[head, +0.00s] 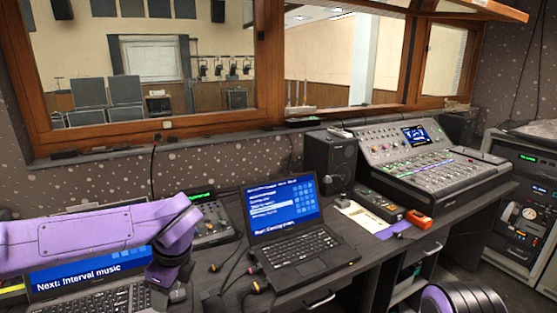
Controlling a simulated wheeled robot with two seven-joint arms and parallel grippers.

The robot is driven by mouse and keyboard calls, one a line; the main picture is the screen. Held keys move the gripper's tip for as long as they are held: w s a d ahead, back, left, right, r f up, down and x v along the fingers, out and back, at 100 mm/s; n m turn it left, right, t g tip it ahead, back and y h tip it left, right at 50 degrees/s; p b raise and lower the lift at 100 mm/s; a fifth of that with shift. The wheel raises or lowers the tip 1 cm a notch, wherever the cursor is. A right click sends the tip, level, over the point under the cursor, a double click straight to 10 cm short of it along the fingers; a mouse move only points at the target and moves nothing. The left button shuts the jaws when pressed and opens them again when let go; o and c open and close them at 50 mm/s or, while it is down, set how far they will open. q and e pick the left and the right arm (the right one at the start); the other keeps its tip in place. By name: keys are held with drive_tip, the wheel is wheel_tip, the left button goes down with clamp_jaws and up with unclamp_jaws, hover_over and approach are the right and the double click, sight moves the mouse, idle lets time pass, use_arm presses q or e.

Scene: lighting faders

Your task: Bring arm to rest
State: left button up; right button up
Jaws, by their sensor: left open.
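My left arm reaches in from the left, purple, across the front of a monitor. Its wrist bends down, and my left gripper (174,294) points down at the right end of a keyboard (110,298). The gripper is open, with nothing seen between its fingers; its tips are small and dark, and I cannot tell whether they touch anything. A rounded purple and dark part of my own body shows at the bottom right edge. My right gripper is not in view. The lighting desk (440,165) with rows of faders and a small blue screen stands at the right of the desktop.
An open laptop (290,230) stands mid-desk, cables to its left. Right of it are a black speaker (330,160), a small device with an orange end (418,219) and a paper (365,215). A small console (212,220) sits behind my wrist. A rack (525,215) stands far right.

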use_arm(q)
drive_tip(key=s+a+f+m+t+y+b, duration=0.1)
drive_tip(key=s+f+m, duration=0.2)
drive_tip(key=f+m, duration=0.55)
drive_tip(key=s+a+f+m+t+y+b, duration=0.1)
drive_tip(key=s+a+f+m+t+y, duration=0.1)
drive_tip(key=f+m, duration=0.65)
drive_tip(key=s+a+f+m+t+y+b, duration=0.1)
drive_tip(key=s+f+m+b, duration=0.15)
drive_tip(key=f+m, duration=0.6)
drive_tip(key=s+a+f+m+h, duration=0.2)
drive_tip(key=s+f+m, duration=0.5)
drive_tip(key=s+m, duration=0.3)
drive_tip(key=s+a+f+m+g+h+b, duration=0.1)
drive_tip(key=s+a+f+m+h, duration=0.1)
drive_tip(key=s+f+m, duration=0.6)
drive_tip(key=s+m, duration=0.2)
drive_tip(key=s, duration=0.1)
drive_tip(key=shift+s, duration=0.3)
